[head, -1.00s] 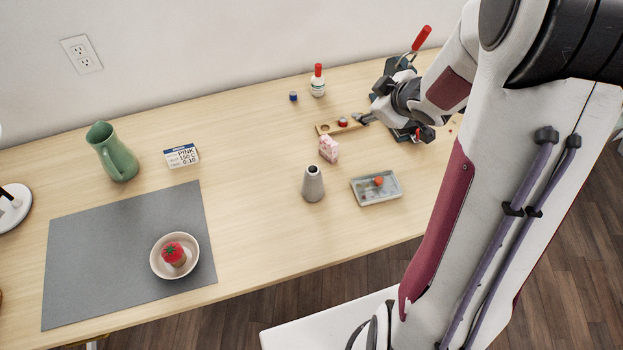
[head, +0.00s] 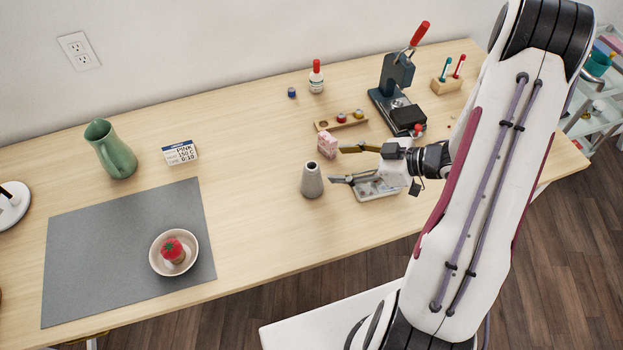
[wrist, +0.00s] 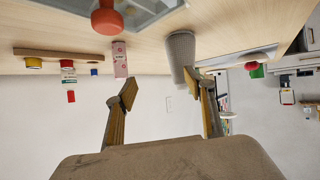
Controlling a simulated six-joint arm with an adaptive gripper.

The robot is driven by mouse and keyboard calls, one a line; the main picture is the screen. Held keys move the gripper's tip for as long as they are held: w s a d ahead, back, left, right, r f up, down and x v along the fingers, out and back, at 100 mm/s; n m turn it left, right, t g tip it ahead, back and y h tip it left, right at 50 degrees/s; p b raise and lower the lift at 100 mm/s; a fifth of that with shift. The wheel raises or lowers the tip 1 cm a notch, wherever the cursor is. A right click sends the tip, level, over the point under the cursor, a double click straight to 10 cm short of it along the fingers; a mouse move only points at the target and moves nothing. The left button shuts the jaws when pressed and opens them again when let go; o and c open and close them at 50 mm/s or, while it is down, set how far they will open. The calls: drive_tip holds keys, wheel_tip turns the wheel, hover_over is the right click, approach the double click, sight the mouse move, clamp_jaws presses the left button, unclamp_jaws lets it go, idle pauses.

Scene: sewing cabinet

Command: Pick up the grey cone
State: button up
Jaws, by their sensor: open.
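The grey cone (head: 312,181) stands upright on the wooden table, left of the metal tray. It has a dark opening at its narrow top. My gripper (head: 337,164) is open and empty, just right of the cone, with its fingers pointing left towards it. In the wrist view the cone (wrist: 182,55) appears upside down beyond the fingertips, nearer the right finger. My gripper (wrist: 160,87) shows there with its two fingers wide apart and nothing between them. The fingers do not appear to touch the cone.
The metal tray (head: 362,194) lies under my gripper, partly hidden. A pink patterned block (head: 327,144) stands close behind the cone, near the far finger. Behind are a wooden holder (head: 330,124) and a press (head: 397,80). The table left of the cone is clear up to the grey mat (head: 100,280).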

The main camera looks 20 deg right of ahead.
sight(320, 176)
drive_tip(key=shift+s+a+f+y, duration=0.15)
drive_tip(key=shift+s+a+y, duration=0.3)
drive_tip(key=shift+s, duration=0.2)
drive_tip(key=shift+s+a+f+y, duration=0.15)
drive_tip(key=shift+s+a+y, duration=0.2)
drive_tip(key=shift+s+y, duration=0.25)
drive_tip(key=shift+x, duration=1.3)
drive_tip(key=shift+w+a+f, duration=0.15)
drive_tip(key=shift+w+a, duration=0.15)
drive_tip(key=shift+a, duration=0.45)
drive_tip(key=shift+w+a+f, duration=0.2)
drive_tip(key=shift+w+a, duration=0.1)
drive_tip(key=shift+a, duration=0.45)
drive_tip(key=shift+x, duration=1)
drive_tip(key=c, duration=1.2)
